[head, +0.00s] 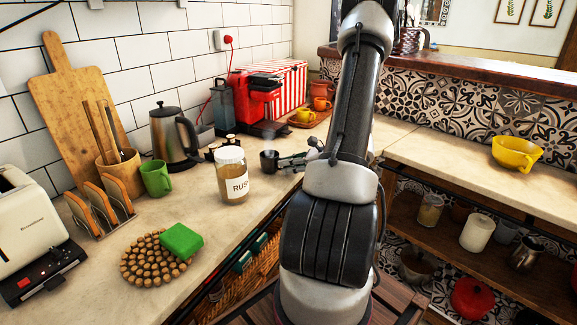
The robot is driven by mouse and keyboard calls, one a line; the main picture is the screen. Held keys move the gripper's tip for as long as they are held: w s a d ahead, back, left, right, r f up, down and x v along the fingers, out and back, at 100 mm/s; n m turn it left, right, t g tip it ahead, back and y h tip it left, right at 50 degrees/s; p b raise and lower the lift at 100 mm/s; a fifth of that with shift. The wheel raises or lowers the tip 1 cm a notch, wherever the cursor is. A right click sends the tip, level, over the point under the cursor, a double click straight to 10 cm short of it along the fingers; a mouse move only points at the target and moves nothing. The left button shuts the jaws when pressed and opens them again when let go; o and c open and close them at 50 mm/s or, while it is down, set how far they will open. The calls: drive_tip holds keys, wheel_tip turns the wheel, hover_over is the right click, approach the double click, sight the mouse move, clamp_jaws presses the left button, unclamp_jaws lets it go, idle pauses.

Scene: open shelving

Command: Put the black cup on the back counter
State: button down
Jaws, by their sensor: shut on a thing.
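The black cup (268,161) is upright at the counter's right part, just right of the RUSK jar. My gripper (284,161) reaches in from the right, low over the counter, and is shut on the cup's right side. My arm crosses the middle of the view and hides part of the counter behind it. I cannot tell whether the cup touches the counter (215,215) or hangs just above it.
The jar (231,175) stands close left of the cup. A kettle (173,138), green mug (156,178) and red coffee machine (256,102) stand behind. Orange cups (305,115) sit on a tray. The right counter (440,160) is clear except for a yellow bowl (516,153).

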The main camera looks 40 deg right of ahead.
drive_tip(key=shift+f, duration=0.15)
drive_tip(key=c, duration=1.6)
unclamp_jaws()
